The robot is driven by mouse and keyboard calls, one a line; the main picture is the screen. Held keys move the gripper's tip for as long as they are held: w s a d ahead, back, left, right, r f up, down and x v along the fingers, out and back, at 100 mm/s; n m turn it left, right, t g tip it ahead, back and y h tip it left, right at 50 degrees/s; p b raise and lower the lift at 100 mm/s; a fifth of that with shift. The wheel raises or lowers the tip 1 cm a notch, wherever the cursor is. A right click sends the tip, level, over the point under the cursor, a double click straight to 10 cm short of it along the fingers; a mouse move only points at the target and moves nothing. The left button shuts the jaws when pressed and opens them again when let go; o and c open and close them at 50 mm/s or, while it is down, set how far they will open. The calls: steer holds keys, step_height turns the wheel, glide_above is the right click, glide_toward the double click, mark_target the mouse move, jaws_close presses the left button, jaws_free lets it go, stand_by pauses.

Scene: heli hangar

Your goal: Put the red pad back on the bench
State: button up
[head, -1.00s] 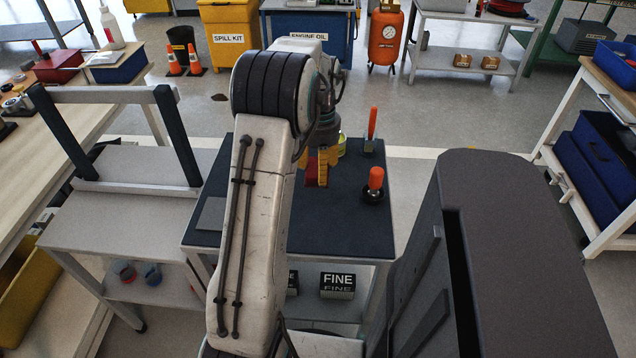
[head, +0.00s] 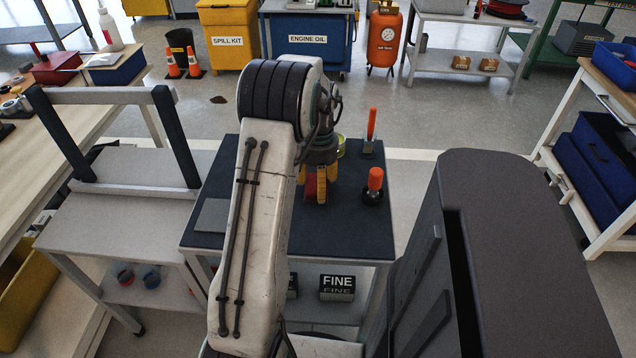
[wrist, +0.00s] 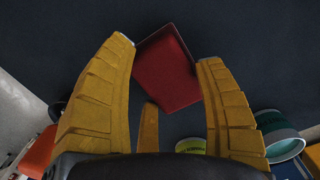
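The red pad (head: 310,188) is between the yellow fingers of my gripper (head: 320,200), over the dark top of the bench (head: 335,238). In the wrist view the red pad (wrist: 168,75) sits slantwise, with a finger on its left side and another on its right. My gripper (wrist: 165,55) looks shut on it. A third finger shows lower down. The dark bench top (wrist: 240,30) fills the background. I cannot tell whether the pad touches the bench top.
An orange-handled tool (head: 374,182) on a black base stands just right of my gripper. Another orange-handled tool (head: 371,128) and a yellow-green tin (head: 341,147) stand behind. A grey square (head: 212,215) lies at the bench's left. The front right top is clear.

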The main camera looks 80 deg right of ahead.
steer(key=o, duration=0.3)
steer(key=shift+o, duration=0.2)
step_height(320, 180, up, 12)
steer(key=p, duration=0.2)
steer(key=shift+d+r, duration=0.15)
steer(key=shift+d, duration=0.2)
